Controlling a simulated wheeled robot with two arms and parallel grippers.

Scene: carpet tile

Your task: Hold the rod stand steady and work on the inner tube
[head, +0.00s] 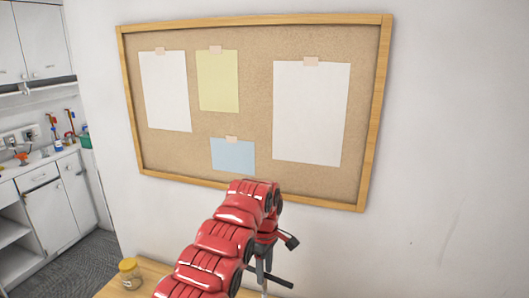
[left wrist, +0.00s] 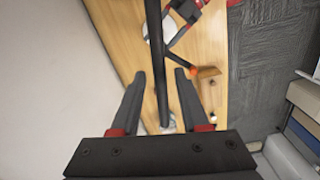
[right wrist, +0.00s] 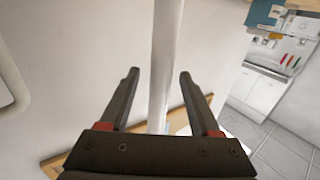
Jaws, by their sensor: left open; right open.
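A dark rod (left wrist: 155,50), which looks like part of the rod stand, runs lengthwise between the fingers of my open left gripper (left wrist: 160,73) in the left wrist view. The fingers are apart, with gaps on both sides of the rod. A pale grey tube (right wrist: 166,50) passes between the fingers of my open right gripper (right wrist: 159,73) in the right wrist view. I cannot tell whether it is the inner tube. In the head view my red left arm covers most of the stand area; only dark bars (head: 270,278) show beside it.
A wooden table (head: 105,291) stands against the wall, with a yellow-lidded jar (head: 130,274) on it. A corkboard (head: 255,60) with taped papers hangs above. A small orange item (left wrist: 193,71) lies near the rod. A counter with cabinets (head: 50,210) is at the left.

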